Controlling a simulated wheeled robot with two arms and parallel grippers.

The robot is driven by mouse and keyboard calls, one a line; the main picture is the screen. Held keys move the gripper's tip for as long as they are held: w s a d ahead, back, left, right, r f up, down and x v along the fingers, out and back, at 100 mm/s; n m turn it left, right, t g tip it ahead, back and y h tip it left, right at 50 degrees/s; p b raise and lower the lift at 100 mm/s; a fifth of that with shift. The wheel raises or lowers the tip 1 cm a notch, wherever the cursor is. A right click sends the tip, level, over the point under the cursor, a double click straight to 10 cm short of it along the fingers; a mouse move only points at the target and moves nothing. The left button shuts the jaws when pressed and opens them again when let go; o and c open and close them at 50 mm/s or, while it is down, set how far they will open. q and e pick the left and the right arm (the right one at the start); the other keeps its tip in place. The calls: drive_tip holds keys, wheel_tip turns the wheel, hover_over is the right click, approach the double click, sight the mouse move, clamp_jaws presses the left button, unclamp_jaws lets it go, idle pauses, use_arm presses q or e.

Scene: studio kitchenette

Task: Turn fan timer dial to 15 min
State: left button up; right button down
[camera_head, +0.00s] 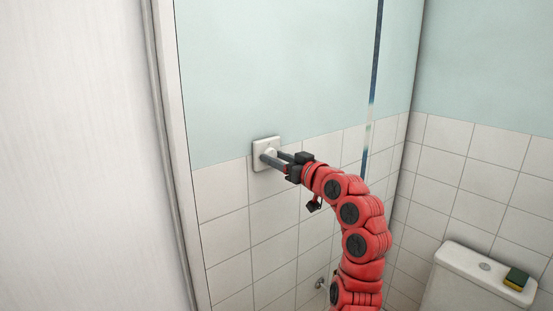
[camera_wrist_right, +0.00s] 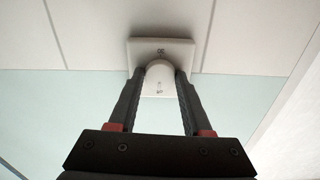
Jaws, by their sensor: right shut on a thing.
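The fan timer is a white square plate (camera_head: 262,144) on the wall, at the line where the pale blue paint meets the white tiles. Its round white dial (camera_wrist_right: 159,80) sticks out from the plate and shows best in the right wrist view. My right gripper (camera_head: 272,157) reaches the plate from the right, and its two fingers are shut on the dial, one on each side. Small dark marks show on the plate above the dial and on the dial, too small to read. The dial's setting cannot be told. My left gripper is not in view.
A white door or panel (camera_head: 80,150) with a frame edge stands at the left. A toilet cistern (camera_head: 470,280) with a yellow and green sponge (camera_head: 516,279) on it is at the lower right. A small metal valve (camera_head: 321,283) sits low on the tiled wall.

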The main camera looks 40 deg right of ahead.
drive_tip(key=m+p, duration=0.1)
drive_tip(key=m, duration=0.2)
drive_tip(key=shift+m, duration=0.4)
drive_tip(key=m+p, duration=0.2)
drive_tip(key=m, duration=0.1)
drive_tip(key=shift+r+m, duration=0.15)
drive_tip(key=shift+m, duration=0.25)
drive_tip(key=m+p, duration=0.5)
drive_tip(key=m, duration=0.1)
drive_tip(key=shift+m+p, duration=1.35)
drive_tip(key=shift+m, duration=0.35)
drive_tip(key=shift+f, duration=0.2)
drive_tip(key=shift+c, duration=1.7)
unclamp_jaws()
